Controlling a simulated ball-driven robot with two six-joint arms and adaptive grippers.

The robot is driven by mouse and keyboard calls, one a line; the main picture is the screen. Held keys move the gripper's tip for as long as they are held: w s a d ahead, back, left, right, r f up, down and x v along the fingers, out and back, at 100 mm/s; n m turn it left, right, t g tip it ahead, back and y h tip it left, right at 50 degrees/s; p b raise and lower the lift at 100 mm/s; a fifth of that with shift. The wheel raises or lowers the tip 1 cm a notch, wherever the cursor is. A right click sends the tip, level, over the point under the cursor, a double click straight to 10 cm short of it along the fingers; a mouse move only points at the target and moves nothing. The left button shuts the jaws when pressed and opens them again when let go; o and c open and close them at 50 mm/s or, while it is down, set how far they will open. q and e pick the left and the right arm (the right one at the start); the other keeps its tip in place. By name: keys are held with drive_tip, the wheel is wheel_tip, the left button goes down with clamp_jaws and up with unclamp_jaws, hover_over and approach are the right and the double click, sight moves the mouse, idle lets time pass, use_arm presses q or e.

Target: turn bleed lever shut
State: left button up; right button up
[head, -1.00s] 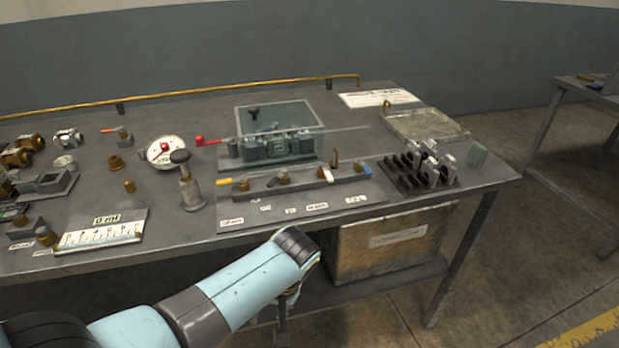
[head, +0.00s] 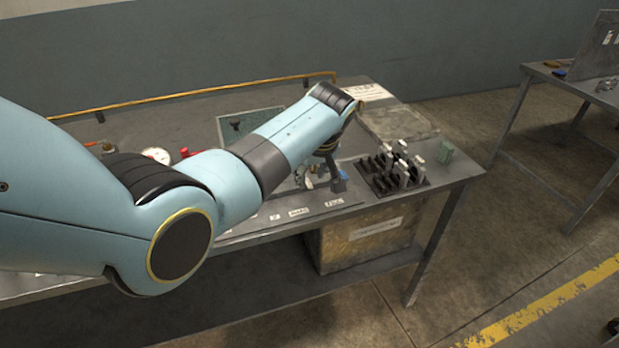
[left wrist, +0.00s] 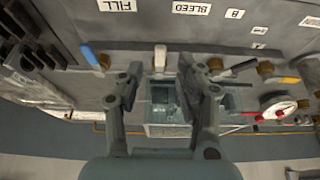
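The bleed lever (left wrist: 160,57) is a white handle near the label BLEED (left wrist: 192,7), pointing towards the labels in the left wrist view. My left gripper (left wrist: 158,78) is open. In that view its two fingers stand on either side of the white handle with gaps, and I see no contact. In the head view the gripper (head: 322,172) is over the valve board, mostly hidden by my left wrist. My right gripper is not in view.
A blue handle (left wrist: 90,56) is beside the white one, near the label FILL (left wrist: 117,5). A clear box (left wrist: 165,128) stands behind the board. A black rack (head: 395,172) with upright pieces is right of the gripper. A red-handled lever (left wrist: 255,116) and gauge (left wrist: 279,109) are also near.

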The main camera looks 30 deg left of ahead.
use_arm(q)
drive_tip(key=shift+x, duration=1.35)
clamp_jaws()
